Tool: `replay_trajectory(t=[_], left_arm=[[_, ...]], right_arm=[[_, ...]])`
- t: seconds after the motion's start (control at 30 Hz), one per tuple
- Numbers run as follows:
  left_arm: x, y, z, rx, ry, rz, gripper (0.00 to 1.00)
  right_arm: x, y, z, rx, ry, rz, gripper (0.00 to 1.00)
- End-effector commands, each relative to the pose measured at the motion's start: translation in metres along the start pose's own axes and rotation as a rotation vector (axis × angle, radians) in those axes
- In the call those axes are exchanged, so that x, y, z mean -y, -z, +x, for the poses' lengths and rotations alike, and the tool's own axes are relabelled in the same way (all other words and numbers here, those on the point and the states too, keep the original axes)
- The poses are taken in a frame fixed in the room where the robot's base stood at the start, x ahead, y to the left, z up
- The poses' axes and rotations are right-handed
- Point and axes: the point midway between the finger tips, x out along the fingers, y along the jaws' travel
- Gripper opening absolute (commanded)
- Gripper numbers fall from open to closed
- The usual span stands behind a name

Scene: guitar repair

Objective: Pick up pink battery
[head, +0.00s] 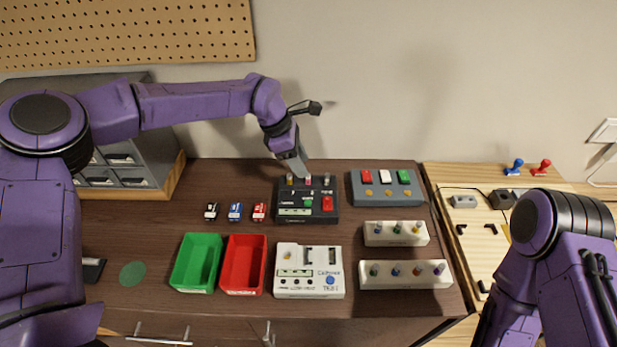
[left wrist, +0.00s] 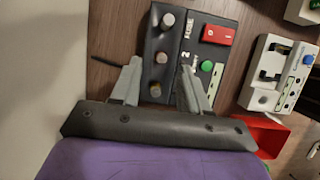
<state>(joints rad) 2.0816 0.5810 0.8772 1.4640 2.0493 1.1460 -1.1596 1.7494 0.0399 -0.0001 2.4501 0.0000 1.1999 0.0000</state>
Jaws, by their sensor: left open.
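My left gripper (head: 299,170) reaches over the back edge of a dark device box (head: 290,214), and its fingers point down. In the left wrist view my left gripper (left wrist: 160,72) is open, with its fingers apart. A round-topped peg (left wrist: 155,88) of the box shows between the fingers, and two more pegs stand beyond it in a row. In the head view the middle peg top (head: 308,180) looks pale pinkish, but it is too small to be sure it is the pink battery. The gripper holds nothing that I can see. My right gripper is out of view.
The box also has a red switch (head: 327,203) and green button (head: 308,202). A grey switch box (head: 386,187) stands to its right. Small black, blue and red items lie left. Green (head: 182,262) and red (head: 231,262) bins, a white tester (head: 309,282) and peg holders stand in front.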

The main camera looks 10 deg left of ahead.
Motion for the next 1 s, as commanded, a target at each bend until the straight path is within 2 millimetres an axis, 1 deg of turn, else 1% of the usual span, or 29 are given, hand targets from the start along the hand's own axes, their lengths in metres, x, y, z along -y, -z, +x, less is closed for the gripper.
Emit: replay_trajectory(t=[0.03, 0.07, 0.13, 0.2, 0.3, 0.43, 0.47, 0.5, 0.6, 0.9, 1.0], left_arm=[[0.003, -0.002, 0.005, -0.003, 0.006, 0.0, 0.45], [0.004, -0.002, 0.011, -0.003, 0.006, 0.001, 0.45], [0.004, -0.001, 0.025, -0.002, 0.005, 0.001, 0.45], [0.003, -0.001, 0.034, -0.002, 0.003, 0.002, 0.45], [0.003, -0.001, 0.039, 0.0, 0.001, 0.002, 0.45], [0.003, -0.001, 0.039, 0.0, 0.001, 0.003, 0.45], [0.003, -0.001, 0.039, 0.0, 0.001, 0.003, 0.42], [0.003, -0.001, 0.039, 0.0, 0.001, 0.003, 0.29], [0.003, -0.001, 0.039, 0.0, 0.002, 0.003, 0.0], [0.003, -0.002, 0.038, 0.0, 0.002, 0.003, 0.0], [0.002, -0.003, 0.035, 0.0, 0.001, 0.003, 0.0]], right_arm=[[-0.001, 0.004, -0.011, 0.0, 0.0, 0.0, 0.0], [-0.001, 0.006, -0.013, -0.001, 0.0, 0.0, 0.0], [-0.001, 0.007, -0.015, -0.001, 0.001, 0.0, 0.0], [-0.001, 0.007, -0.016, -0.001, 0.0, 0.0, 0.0], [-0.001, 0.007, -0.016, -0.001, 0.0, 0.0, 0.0], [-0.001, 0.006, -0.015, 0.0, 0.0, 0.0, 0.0], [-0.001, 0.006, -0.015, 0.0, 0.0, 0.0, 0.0], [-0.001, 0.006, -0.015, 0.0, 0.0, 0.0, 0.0], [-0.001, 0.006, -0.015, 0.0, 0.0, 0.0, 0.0], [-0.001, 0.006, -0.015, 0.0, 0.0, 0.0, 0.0], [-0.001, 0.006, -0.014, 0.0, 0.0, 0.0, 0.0]])
